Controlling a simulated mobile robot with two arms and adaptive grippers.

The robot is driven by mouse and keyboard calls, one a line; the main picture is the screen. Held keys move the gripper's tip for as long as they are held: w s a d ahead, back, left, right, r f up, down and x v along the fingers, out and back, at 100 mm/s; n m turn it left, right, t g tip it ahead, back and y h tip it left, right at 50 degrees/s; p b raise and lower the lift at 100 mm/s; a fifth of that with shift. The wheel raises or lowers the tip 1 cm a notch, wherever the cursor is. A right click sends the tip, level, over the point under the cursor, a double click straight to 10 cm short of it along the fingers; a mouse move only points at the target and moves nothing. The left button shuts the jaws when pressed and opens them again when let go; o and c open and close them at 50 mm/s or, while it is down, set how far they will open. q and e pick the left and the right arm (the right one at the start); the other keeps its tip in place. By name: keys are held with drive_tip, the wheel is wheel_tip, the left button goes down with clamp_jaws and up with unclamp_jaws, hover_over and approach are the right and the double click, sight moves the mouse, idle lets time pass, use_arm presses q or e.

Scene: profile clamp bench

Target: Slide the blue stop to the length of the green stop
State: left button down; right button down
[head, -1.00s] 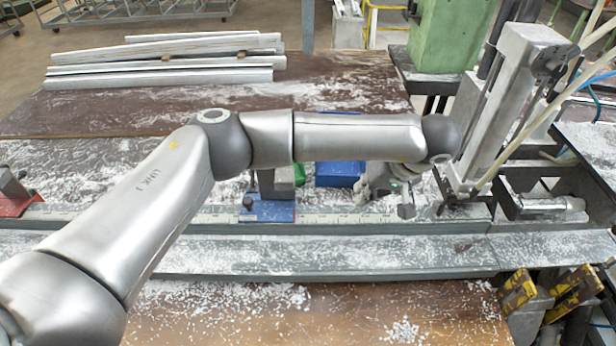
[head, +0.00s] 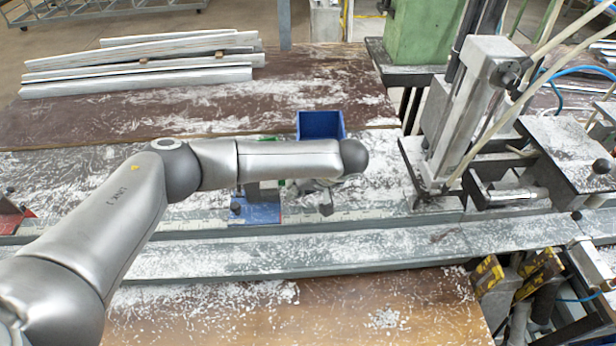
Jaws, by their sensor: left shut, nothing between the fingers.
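The blue stop (head: 263,209) sits on the long rail with its scale, left of the middle, and my left forearm covers its upper part. A small green piece (head: 281,183) shows behind it, mostly hidden by my arm; I cannot tell for sure that it is the green stop. My left gripper (head: 327,209) hangs below the end of my arm, over the rail, to the right of the blue stop. It is shut and empty, with a clear gap between it and the stop. My right gripper is not in view.
A red stop (head: 12,216) stands at the rail's left end. A blue bin (head: 320,125) stands behind my arm. Metal profiles (head: 140,68) lie at the back left. A clamp column (head: 458,125) rises at the right. White chips cover the bench.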

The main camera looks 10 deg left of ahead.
use_arm(q)
drive_tip(key=shift+s+a, duration=0.15)
drive_tip(key=shift+a, duration=0.45)
drive_tip(key=shift+s+a+b, duration=0.15)
drive_tip(key=shift+a+b, duration=0.2)
drive_tip(key=shift+a, duration=0.1)
